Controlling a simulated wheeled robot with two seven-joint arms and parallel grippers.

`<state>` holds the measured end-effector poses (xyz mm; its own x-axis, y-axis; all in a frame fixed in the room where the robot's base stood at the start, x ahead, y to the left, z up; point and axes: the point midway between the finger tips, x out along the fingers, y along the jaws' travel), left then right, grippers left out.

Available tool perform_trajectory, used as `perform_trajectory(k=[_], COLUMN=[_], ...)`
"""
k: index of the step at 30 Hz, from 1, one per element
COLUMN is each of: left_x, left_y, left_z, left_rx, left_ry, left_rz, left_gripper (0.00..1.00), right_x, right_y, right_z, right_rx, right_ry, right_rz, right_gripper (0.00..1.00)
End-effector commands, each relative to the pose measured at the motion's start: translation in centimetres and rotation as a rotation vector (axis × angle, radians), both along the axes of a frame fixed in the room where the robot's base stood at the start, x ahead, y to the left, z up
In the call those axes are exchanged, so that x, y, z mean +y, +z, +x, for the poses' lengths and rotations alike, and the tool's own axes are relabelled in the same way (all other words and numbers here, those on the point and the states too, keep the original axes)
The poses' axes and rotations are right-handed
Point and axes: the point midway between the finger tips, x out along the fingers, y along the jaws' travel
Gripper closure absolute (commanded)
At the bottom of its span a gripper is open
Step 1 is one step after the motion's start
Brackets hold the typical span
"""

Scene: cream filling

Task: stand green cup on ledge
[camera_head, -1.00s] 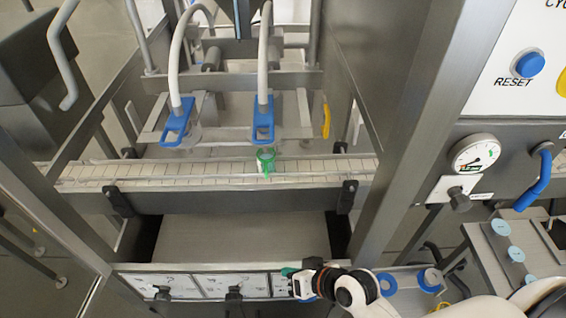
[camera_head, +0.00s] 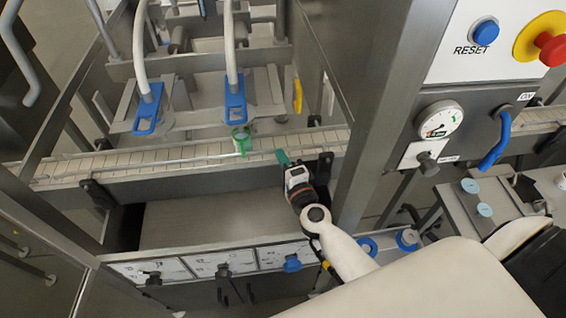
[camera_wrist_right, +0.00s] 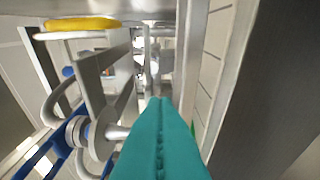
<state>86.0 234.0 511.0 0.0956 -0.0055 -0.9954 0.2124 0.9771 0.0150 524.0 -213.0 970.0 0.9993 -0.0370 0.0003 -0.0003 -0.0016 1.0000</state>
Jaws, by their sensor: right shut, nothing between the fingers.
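The green cup (camera_head: 241,137) stands on the light segmented conveyor strip (camera_head: 130,160) under the right-hand blue nozzle lever in the head view. A thin green part of it reaches over the strip's front rail. My right gripper (camera_head: 282,157), with teal fingers, is shut and empty a little to the right of the cup, at the conveyor's front edge and apart from the cup. In the right wrist view its closed teal fingers (camera_wrist_right: 160,135) fill the lower middle, and a sliver of green (camera_wrist_right: 193,130) shows at their right. My left gripper is not in view.
Two blue nozzle levers (camera_head: 148,108) (camera_head: 235,100) hang from white hoses above the conveyor. A metal shelf (camera_head: 200,222) lies below it. A steel post (camera_head: 375,110) stands right of my arm.

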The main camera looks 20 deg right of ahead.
Motion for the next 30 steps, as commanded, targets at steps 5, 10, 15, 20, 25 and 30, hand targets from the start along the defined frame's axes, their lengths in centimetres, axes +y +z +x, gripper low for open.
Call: perform_trajectory(k=[5,10,15,20,25,30], left_x=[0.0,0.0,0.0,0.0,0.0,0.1], left_y=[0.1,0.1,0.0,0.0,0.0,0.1], left_z=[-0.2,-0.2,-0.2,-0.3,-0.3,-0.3], left_rx=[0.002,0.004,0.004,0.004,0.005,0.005], left_ry=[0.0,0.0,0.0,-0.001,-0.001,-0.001], left_rz=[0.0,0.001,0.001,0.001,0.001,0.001], left_gripper=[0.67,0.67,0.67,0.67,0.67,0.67], right_x=[-0.1,1.5,3.2,3.7,3.7,4.0], right_y=[0.1,0.0,0.0,0.0,0.0,0.0], right_z=[4.1,5.9,6.4,6.5,6.5,6.6], right_rx=[-0.003,0.0,0.0,0.0,0.0,0.0], right_ry=[0.0,0.004,0.003,0.002,0.002,0.002], right_rz=[-0.001,0.002,0.001,-0.001,-0.001,-0.001], right_gripper=[1.0,1.0,1.0,1.0,1.0,1.0])
